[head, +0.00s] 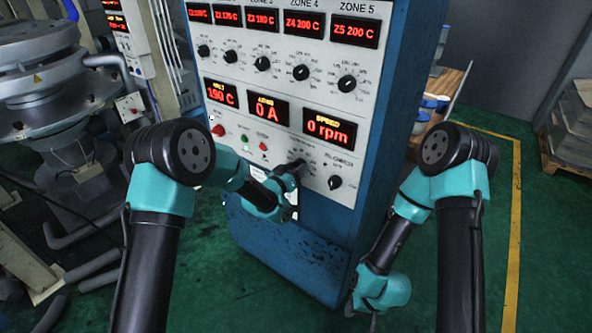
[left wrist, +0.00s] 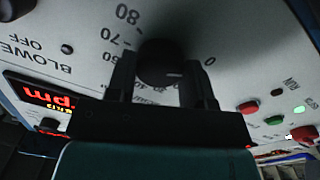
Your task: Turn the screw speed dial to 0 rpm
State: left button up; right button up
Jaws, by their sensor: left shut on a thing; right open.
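The screw speed dial (left wrist: 160,58) is a dark round knob on the white panel. A pale pointer line on it points right, near the 0 mark (left wrist: 210,62). My left gripper (head: 293,170) is shut on the dial, one finger on each side, as the left wrist view shows. In the head view the gripper mostly hides the dial. The speed display (head: 328,129) reads 0 rpm. My right gripper (head: 360,314) hangs low, right of the cabinet, open and only partly visible, away from the dial.
The blue cabinet (head: 385,120) carries several zone knobs above and a blower knob (head: 335,182) right of the dial. A red button (head: 218,130) and small green and red buttons sit left of it.

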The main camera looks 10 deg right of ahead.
pick_arm(q)
jog(key=o, duration=0.9)
jog(key=v, duration=1.7)
jog(key=shift+s+a, duration=0.15)
jog(key=shift+a, duration=0.1)
jog(key=s+a+f+n+g+y, duration=0.2)
jog(key=s+a+f+y, duration=0.15)
jog(key=a+f, duration=0.45)
jog(key=s+a+f+n+g+y, duration=0.1)
jog(key=s+a+f+g, duration=0.2)
jog(key=s+f, duration=0.3)
jog(key=s+a+f+n+g+y, duration=0.2)
jog(key=s+a+f+g, duration=0.1)
jog(key=s+f, duration=0.3)
jog(key=s+a+f+n+g+y, duration=0.1)
jog(key=s+a+f+g, duration=0.3)
jog(key=s, duration=0.5)
notch_tip(320, 180, down, 2)
jog(key=shift+n+g+y, duration=0.3)
jog(key=shift+y, duration=0.15)
